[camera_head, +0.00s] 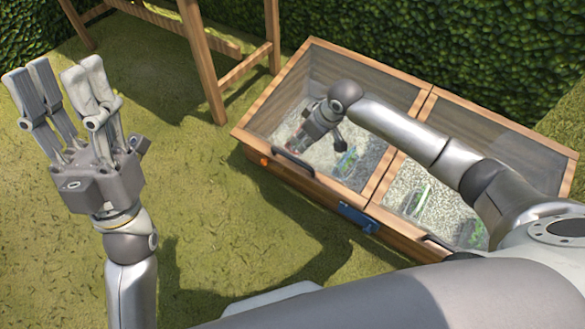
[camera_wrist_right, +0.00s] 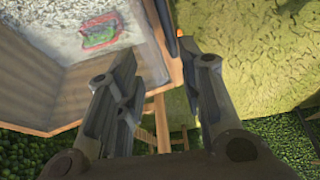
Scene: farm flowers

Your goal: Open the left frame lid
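The left frame lid (camera_head: 283,88) is a wood-edged clear pane on the left half of a wooden planter box. It appears to lie shut, with a dark bar handle (camera_head: 293,163) at its front edge. My right gripper (camera_head: 300,137) hangs above the left pane, behind the handle in the picture, and hides part of the pane. In the right wrist view its fingers (camera_wrist_right: 158,95) are spread with nothing between them. My left gripper (camera_head: 60,78) is raised over the grass at the left, fingers up, open and empty.
The right frame lid (camera_head: 480,130) is beside the left one, partly hidden by my right arm. A blue piece (camera_head: 358,216) sits on the box front. Small green plants (camera_head: 346,162) show through the panes. A wooden stand (camera_head: 208,60) and hedges are behind. Grass in front is clear.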

